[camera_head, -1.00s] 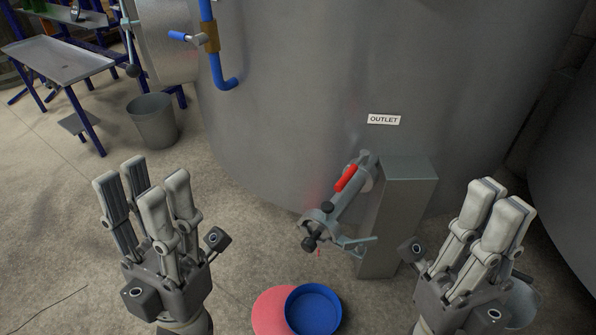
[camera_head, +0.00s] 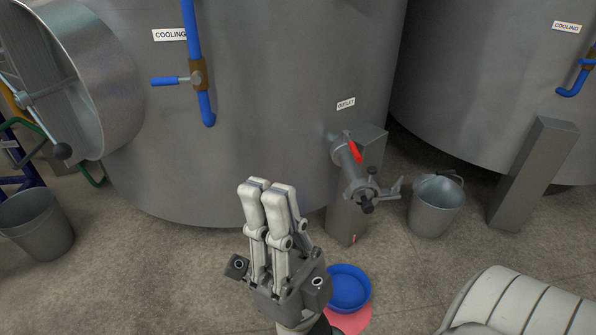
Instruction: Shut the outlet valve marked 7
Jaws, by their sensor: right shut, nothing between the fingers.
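The outlet valve (camera_head: 352,172) sticks out low from the large grey tank. Its label (camera_head: 346,103) reads OUTLET; I can make out no 7. The valve's red lever (camera_head: 355,149) lies roughly along the grey pipe. A small red streak (camera_head: 354,239) shows below the outlet. My right gripper (camera_head: 267,188) stands in front of the tank, to the left of the valve and apart from it. Its fingers are together and empty. My left gripper is out of view.
A blue basin (camera_head: 348,288) and a pink-red patch (camera_head: 352,319) are on the floor below the valve. A metal bucket (camera_head: 436,207) stands right of the valve. A blue-handled cooling valve (camera_head: 191,80) is at upper left. A grey bin (camera_head: 36,226) stands far left.

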